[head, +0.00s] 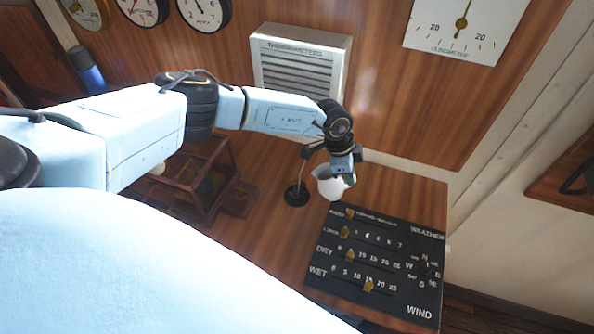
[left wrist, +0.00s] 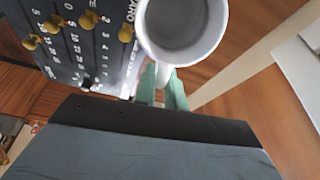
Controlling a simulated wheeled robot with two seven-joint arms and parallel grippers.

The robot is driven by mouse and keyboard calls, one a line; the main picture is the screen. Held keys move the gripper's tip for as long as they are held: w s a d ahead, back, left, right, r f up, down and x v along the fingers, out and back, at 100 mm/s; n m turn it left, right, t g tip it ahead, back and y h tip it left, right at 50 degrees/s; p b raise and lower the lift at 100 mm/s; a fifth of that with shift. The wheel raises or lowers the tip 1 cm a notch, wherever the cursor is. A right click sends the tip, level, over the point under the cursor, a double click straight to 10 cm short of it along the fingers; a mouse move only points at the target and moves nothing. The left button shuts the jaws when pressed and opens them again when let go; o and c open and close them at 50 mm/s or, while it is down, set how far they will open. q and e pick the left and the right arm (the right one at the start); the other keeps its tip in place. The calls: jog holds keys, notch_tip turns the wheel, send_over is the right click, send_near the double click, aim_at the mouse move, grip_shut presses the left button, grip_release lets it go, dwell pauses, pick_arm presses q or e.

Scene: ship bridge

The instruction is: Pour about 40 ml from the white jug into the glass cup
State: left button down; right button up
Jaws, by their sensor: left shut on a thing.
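The white jug (head: 331,187) hangs from my left gripper (head: 343,176), above the wooden desk near the top-left corner of the black panel. In the left wrist view the jug (left wrist: 203,52) shows its round open mouth and grey inside; I cannot tell the liquid level. The green fingers of my left gripper (left wrist: 162,92) are shut on the jug's handle. The jug looks roughly upright, though a slight tilt is hard to judge. I cannot make out the glass cup in either view. My right gripper is not in view.
A black panel (head: 385,262) with brass knobs lies on the desk below the jug. A thin stalk on a round black base (head: 296,195) stands just left of the jug. A wooden frame (head: 190,190) is further left. A louvred thermometer box (head: 297,70) is on the wall behind.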

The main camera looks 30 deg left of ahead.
pick_arm(q)
jog(key=shift+w+d+r+g+y, duration=0.15)
jog(key=shift+w+d+y, duration=0.05)
jog(key=shift+d+y, duration=0.2)
jog(key=shift+w+d+r+g+y, duration=0.15)
jog(key=shift+d+y, duration=0.15)
jog(key=shift+d, duration=0.05)
jog(key=shift+w+d+f+g+y+b, duration=0.2)
jog(key=shift+d+f+g+y+b, duration=0.35)
jog(key=shift+f+y+b, duration=0.4)
jog(key=shift+r, duration=0.1)
dwell(0.9)
